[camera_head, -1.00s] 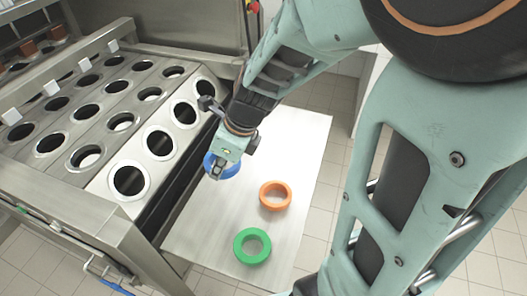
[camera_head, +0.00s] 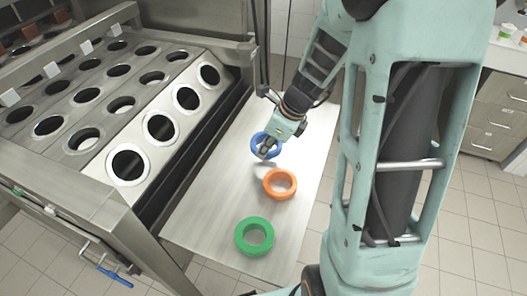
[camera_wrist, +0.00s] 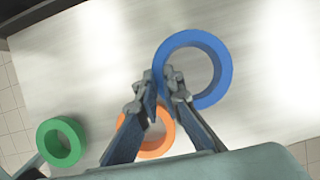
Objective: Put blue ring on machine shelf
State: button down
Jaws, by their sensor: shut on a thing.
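The blue ring (camera_head: 267,144) is held at its rim by my gripper (camera_head: 268,151) above the metal shelf (camera_head: 207,205), on its far part. In the wrist view the blue ring (camera_wrist: 222,72) extends up and right from the fingertips (camera_wrist: 168,80), which close on its left wall. It looks larger there than the other rings. The machine (camera_head: 103,181) with rows of round holes stands left of the shelf.
An orange ring (camera_head: 280,194) lies on the shelf close below the blue ring in the head view. A green ring (camera_head: 254,251) lies nearer the front. The shelf's left part is clear, beside the machine's raised edge. Drawers (camera_head: 497,115) stand at far right.

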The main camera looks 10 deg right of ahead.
jog(key=shift+w+d+f, duration=0.1)
jog(key=shift+d+f, duration=0.1)
jog(key=shift+f, duration=0.1)
jog(key=shift+w+d+f+b, duration=0.1)
jog(key=shift+f+b, duration=0.2)
jog(key=shift+f, duration=0.55)
jog(key=shift+w+d+f+b, duration=0.1)
jog(key=shift+f+b, duration=0.2)
jog(key=shift+f, duration=0.55)
jog(key=shift+s+f, duration=0.1)
jog(key=c, duration=2.1)
grip_release()
jog(key=shift+r, duration=0.4)
jog(key=p+v, duration=0.3)
jog(key=v, duration=0.8)
jog(key=shift+s+d+r, duration=0.15)
